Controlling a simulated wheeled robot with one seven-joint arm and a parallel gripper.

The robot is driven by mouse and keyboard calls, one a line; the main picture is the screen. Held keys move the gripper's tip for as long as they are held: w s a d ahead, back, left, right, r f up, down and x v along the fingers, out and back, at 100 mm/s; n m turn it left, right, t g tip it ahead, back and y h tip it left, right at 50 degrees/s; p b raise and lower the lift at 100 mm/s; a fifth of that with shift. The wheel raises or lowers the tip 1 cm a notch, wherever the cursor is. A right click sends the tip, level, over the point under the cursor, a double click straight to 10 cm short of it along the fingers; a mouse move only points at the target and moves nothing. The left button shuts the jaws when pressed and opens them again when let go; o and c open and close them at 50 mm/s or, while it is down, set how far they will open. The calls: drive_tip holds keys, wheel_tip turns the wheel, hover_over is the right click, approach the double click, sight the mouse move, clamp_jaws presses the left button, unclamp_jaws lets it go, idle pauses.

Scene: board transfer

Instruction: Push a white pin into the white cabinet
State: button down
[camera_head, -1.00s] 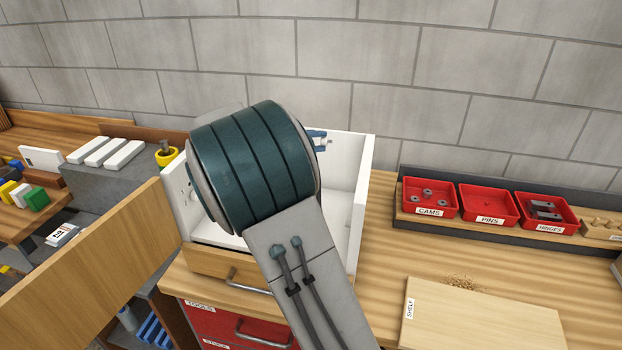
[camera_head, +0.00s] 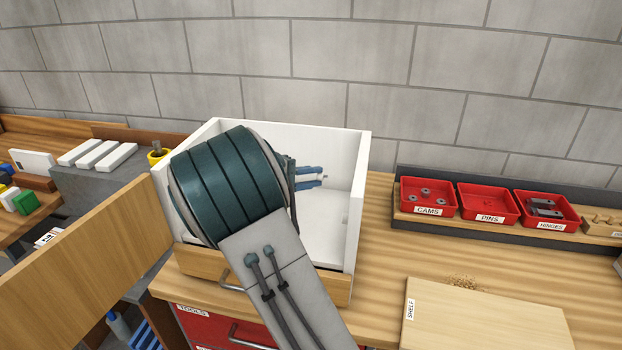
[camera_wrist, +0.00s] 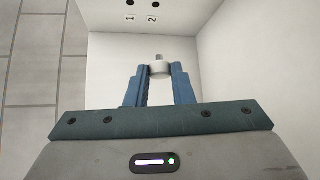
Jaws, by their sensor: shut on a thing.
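The white cabinet (camera_head: 357,215) is an open-topped box with a wooden front, standing on the bench. My gripper (camera_head: 310,177) is inside it, its blue fingers pointing right toward the right wall. In the wrist view my gripper (camera_wrist: 160,73) is shut on a white pin (camera_wrist: 159,68) with a grey tip, held clear of the white panel ahead. Two dark holes show at that view's top edge, hole 1 (camera_wrist: 130,3) and hole 2 (camera_wrist: 153,3). The pin's tip (camera_head: 324,177) just shows in the head view. My arm hides much of the cabinet's left and middle.
Red trays for cams (camera_head: 428,197), pins (camera_head: 488,204) and hinges (camera_head: 546,210) stand right of the cabinet. A wooden shelf board (camera_head: 490,315) lies in front of them. An upright wooden panel (camera_head: 90,245) stands at the left. Bench between cabinet and trays is clear.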

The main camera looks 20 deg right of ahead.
drive_tip(key=shift+s+d+b, duration=0.3)
drive_tip(key=shift+s+d, duration=0.25)
drive_tip(key=shift+d, duration=0.25)
drive_tip(key=shift+s+d+b, duration=0.3)
drive_tip(key=shift+s+d, duration=0.25)
drive_tip(key=shift+d, duration=0.3)
drive_tip(key=shift+s+d+b, duration=0.3)
drive_tip(key=shift+s+d, duration=0.25)
drive_tip(key=shift+d, duration=0.25)
drive_tip(key=shift+b, duration=0.55)
drive_tip(key=shift+s+d+b, duration=0.45)
drive_tip(key=shift+s+d, duration=0.25)
drive_tip(key=shift+d, duration=0.2)
idle(0.4)
drive_tip(key=c, duration=1.2)
unclamp_jaws()
drive_tip(key=shift+o, duration=0.2)
drive_tip(key=shift+f, duration=0.1)
